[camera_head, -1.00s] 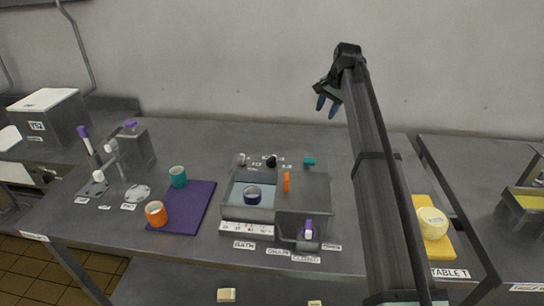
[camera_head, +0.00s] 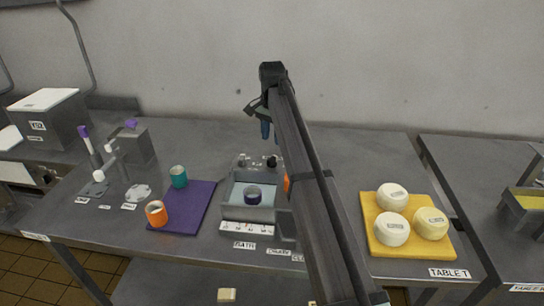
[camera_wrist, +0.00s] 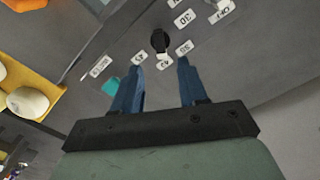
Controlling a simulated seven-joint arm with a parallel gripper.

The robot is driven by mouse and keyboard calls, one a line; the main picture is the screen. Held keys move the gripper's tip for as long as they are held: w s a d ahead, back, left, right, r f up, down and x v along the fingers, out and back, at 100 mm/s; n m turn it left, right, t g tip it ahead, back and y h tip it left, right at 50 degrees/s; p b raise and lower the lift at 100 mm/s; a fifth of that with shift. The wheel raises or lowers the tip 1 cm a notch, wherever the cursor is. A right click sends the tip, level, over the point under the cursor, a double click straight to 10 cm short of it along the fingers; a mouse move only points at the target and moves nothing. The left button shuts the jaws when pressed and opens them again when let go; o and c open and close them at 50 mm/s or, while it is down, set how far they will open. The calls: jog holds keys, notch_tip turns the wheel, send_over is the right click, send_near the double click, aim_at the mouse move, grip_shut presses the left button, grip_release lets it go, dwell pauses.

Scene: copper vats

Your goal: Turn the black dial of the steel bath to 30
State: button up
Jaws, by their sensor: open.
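The black dial (camera_head: 272,162) is at the back edge of the steel bath (camera_head: 232,212). In the wrist view the dial (camera_wrist: 160,40) stands just beyond my blue fingertips, between their lines, with small white number labels around it. Its pointer direction is too small to read surely. My gripper (camera_head: 265,130) is above and behind the bath, pointing down, apart from the dial. In the wrist view its two fingers (camera_wrist: 160,68) are spread with nothing between them. My arm hides the bath's right part in the head view.
A teal handle (camera_wrist: 111,85) is near the dial. A dark blue ring-shaped piece (camera_head: 253,194) is in the basin. Right is a yellow board (camera_head: 382,248) with cheeses.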

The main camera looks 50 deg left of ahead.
aim_at(272, 158)
notch_tip(272, 158, down, 9)
jog(key=shift+r, duration=0.15)
dwell(0.4)
grip_shut()
dwell(0.3)
